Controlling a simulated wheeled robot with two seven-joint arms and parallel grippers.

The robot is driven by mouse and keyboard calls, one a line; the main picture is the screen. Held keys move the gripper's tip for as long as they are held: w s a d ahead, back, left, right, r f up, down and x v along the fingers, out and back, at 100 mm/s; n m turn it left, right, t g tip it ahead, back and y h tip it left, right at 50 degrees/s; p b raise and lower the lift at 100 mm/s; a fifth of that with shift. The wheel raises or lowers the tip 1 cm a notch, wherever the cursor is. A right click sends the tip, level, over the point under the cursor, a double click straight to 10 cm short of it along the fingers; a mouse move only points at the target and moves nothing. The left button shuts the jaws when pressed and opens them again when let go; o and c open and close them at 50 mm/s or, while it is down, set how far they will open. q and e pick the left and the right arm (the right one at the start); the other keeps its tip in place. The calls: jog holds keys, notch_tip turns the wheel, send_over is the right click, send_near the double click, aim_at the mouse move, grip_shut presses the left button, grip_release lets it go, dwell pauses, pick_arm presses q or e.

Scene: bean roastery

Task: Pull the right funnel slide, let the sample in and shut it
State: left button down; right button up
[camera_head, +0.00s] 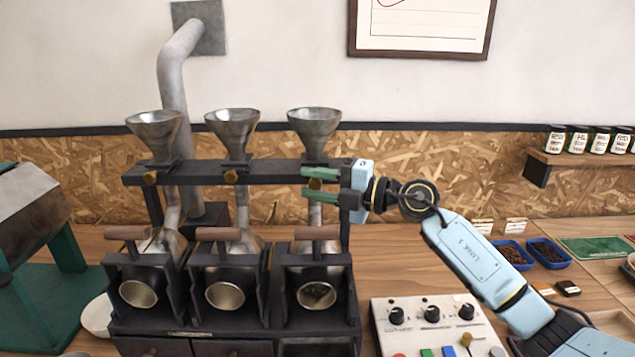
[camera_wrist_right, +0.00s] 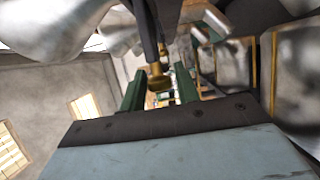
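Three metal funnels stand on a dark rail above a three-drum roaster; the right funnel (camera_head: 314,128) is above the right drum (camera_head: 317,294). The brass knob (camera_head: 316,184) of the right slide sits below the funnel, a little lower in the picture than the other two knobs. My right gripper (camera_head: 319,183) has its green fingers above and below this knob. In the right wrist view the knob (camera_wrist_right: 158,80) is between the fingers with small gaps on both sides. The funnel's inside is hard to read. My left gripper is out of view.
The middle funnel (camera_head: 232,133) and left funnel (camera_head: 157,133) stand close by, with their own knobs. Wooden handles top the drums. A control panel (camera_head: 433,318) with dials lies at the right front. Blue bean trays (camera_head: 513,256) are farther right.

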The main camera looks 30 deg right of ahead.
jog(key=shift+o, duration=0.9)
jog(key=shift+s+d, duration=0.15)
jog(key=b+v, duration=0.2)
jog(key=v, duration=1.1)
dwell(0.5)
